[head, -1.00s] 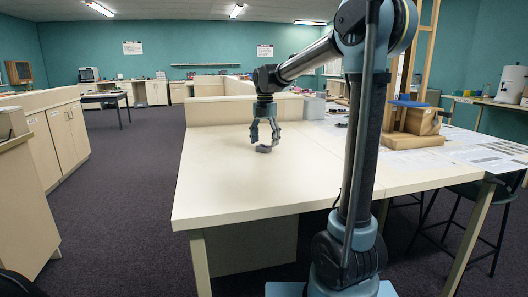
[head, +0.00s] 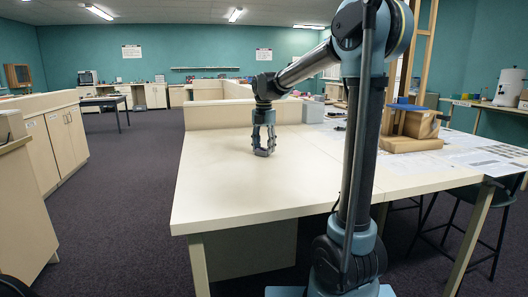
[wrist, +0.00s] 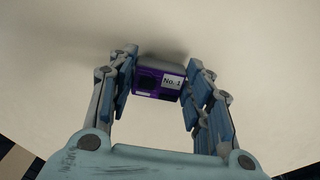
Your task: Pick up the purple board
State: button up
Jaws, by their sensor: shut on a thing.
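The purple board (wrist: 159,82) is a small block with a dark top patch and a white label reading "No." and a digit. In the wrist view it sits between the fingers of my gripper (wrist: 160,86), which is shut on it. In the head view my gripper (head: 263,149) points down at the table, and the board (head: 262,153) shows as a small dark block between the fingertips. It is at or just above the table top; I cannot tell which.
The pale table (head: 225,195) is bare around my gripper. A low partition (head: 216,114) rises behind the table. Stools stand at the right.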

notch_tip(320, 180, up, 10)
dwell(0.5)
jog(key=shift+f, duration=0.1)
